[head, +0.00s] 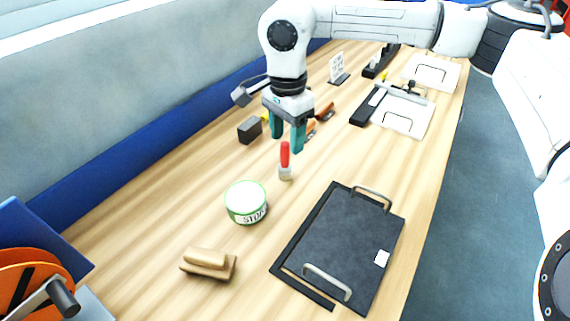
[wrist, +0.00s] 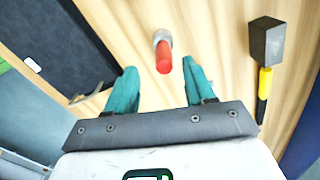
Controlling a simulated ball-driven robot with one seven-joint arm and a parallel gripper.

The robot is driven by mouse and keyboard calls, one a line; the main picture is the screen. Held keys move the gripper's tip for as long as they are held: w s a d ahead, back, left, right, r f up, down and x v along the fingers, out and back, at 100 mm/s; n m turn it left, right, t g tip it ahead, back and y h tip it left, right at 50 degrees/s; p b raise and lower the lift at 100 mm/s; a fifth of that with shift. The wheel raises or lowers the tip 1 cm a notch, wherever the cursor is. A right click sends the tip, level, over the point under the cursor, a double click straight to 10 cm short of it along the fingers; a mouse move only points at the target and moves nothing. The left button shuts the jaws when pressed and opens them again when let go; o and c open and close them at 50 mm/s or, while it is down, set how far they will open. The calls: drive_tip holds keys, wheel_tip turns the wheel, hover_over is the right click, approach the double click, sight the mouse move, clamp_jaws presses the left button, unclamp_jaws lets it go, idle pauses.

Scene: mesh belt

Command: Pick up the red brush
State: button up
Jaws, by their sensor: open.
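The red brush (head: 285,155) is on the wooden bench with its red handle pointing up and its pale, greyish end at the bench. My gripper (head: 287,142) is open, with teal fingers pointing down, close to the brush handle in the head view. In the wrist view the red brush (wrist: 163,55) lies ahead of the gap between the fingertips of my gripper (wrist: 159,75), roughly centred. Neither finger visibly touches it. How far the fingertips are above the handle is hard to tell.
A green-and-white tin (head: 246,202) stands near the brush. A dark tray with handles (head: 345,245) lies to its right. A dark-headed mallet (head: 249,130) lies left of the gripper, also at right in the wrist view (wrist: 267,42). A wooden block (head: 208,263) is nearer.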

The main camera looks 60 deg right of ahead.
sight(285, 142)
drive_tip(key=shift+w+f+p, duration=0.15)
drive_tip(key=shift+f+p, duration=0.1)
drive_tip(key=shift+f, duration=1.05)
drive_tip(key=shift+w+f+p, duration=0.15)
drive_tip(key=shift+f+p, duration=0.05)
drive_tip(key=shift+f, duration=1.05)
clamp_jaws()
